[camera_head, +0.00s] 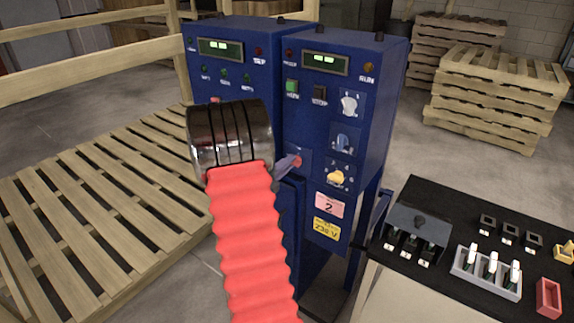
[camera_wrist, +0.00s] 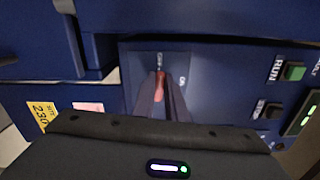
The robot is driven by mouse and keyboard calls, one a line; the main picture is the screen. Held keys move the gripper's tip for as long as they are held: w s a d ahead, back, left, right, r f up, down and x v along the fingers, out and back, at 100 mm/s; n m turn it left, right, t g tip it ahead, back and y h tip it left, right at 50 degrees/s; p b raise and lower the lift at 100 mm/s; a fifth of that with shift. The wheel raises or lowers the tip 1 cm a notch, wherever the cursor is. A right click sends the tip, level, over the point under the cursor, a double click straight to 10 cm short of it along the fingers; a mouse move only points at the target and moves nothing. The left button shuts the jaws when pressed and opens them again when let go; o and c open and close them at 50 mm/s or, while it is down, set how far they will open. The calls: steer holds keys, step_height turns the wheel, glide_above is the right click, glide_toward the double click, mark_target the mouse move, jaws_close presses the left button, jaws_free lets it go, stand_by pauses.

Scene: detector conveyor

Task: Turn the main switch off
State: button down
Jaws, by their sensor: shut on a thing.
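The main switch (camera_head: 297,161) is a red handle on a dark blue plate, low on the front of the blue cabinet. In the wrist view the red handle (camera_wrist: 160,86) stands between the two fingers of my gripper (camera_wrist: 161,98), with small white lettering beside it. My gripper (camera_head: 287,166) is shut on this handle. In the head view my red-sleeved arm and dark wrist hide part of the cabinet and most of the gripper. The exact angle of the handle is hard to read.
The blue cabinet (camera_head: 372,95) also carries a green button (camera_head: 292,87), a black button (camera_head: 320,94) and grey, blue and yellow knobs. A black bench (camera_head: 440,275) with small parts stands at right. Wooden pallets (camera_head: 95,215) lie at left; more are stacked behind right.

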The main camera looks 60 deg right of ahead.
steer(key=shift+w+d+n, duration=0.1)
steer(key=shift+w+n, duration=0.1)
steer(key=shift+n, duration=0.6)
steer(key=c, duration=1.9)
jaws_free()
steer(key=shift+o, duration=0.5)
steer(key=shift+s+r, duration=0.1)
steer(key=w+a, duration=0.2)
steer(key=a, duration=1.2)
steer(key=shift+w+f, duration=0.15)
steer(key=shift+f, duration=0.15)
steer(key=shift+d, duration=0.1)
